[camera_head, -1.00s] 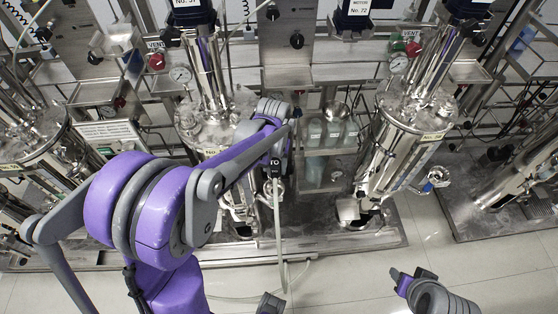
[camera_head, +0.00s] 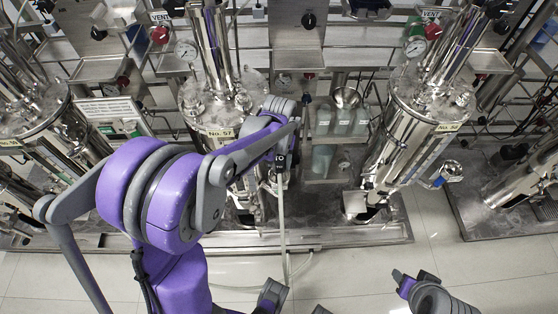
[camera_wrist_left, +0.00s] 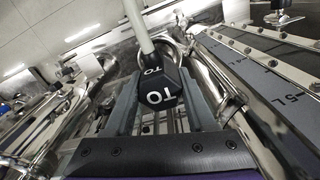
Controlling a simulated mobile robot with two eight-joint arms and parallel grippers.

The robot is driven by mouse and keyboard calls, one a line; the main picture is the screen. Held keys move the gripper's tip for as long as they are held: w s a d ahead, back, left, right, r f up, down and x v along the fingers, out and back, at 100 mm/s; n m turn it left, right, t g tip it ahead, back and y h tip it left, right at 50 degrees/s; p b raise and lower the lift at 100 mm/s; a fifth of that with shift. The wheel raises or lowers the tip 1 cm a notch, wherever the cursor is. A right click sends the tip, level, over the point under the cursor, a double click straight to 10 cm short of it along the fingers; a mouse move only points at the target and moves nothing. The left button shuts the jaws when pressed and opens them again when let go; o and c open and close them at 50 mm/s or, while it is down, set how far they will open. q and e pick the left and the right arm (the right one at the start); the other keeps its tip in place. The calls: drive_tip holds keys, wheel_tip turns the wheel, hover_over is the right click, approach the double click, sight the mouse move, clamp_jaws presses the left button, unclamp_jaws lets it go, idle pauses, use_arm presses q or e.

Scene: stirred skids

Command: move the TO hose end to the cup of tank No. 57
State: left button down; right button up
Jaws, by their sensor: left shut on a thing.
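My left gripper (camera_head: 281,165) is beside the lower body of tank No. 57 (camera_head: 220,100), to the right of its label (camera_head: 220,132). It is shut on the TO hose end (camera_head: 280,158), a black block with white letters. The pale hose (camera_head: 282,230) hangs down from it. In the left wrist view the TO hose end (camera_wrist_left: 158,88) sits between the two grey fingers of my left gripper (camera_wrist_left: 160,100), and the hose runs up out of view. Shiny steel shows behind it; I cannot make out the cup for certain.
A neighbouring steel tank (camera_head: 425,110) stands at right, another (camera_head: 50,115) at left. A steel funnel (camera_head: 345,96) and clear bottles (camera_head: 335,122) sit between tanks. A marked metal strip (camera_wrist_left: 265,70) runs close to my left gripper. The floor (camera_head: 350,275) in front is mostly open.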

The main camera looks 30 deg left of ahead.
use_arm(q)
drive_tip(key=shift+f, duration=0.1)
use_arm(e)
drive_tip(key=shift+f, duration=0.1)
use_arm(q)
drive_tip(key=shift+f+b, duration=0.95)
drive_tip(key=shift+f, duration=0.25)
use_arm(e)
drive_tip(key=shift+s+f, duration=0.15)
drive_tip(key=shift+f, duration=0.8)
use_arm(q)
drive_tip(key=shift+f, duration=0.1)
use_arm(e)
drive_tip(key=shift+f, duration=0.1)
use_arm(q)
drive_tip(key=shift+f+b, duration=0.45)
drive_tip(key=shift+c, duration=0.8)
unclamp_jaws()
use_arm(e)
drive_tip(key=shift+f, duration=0.3)
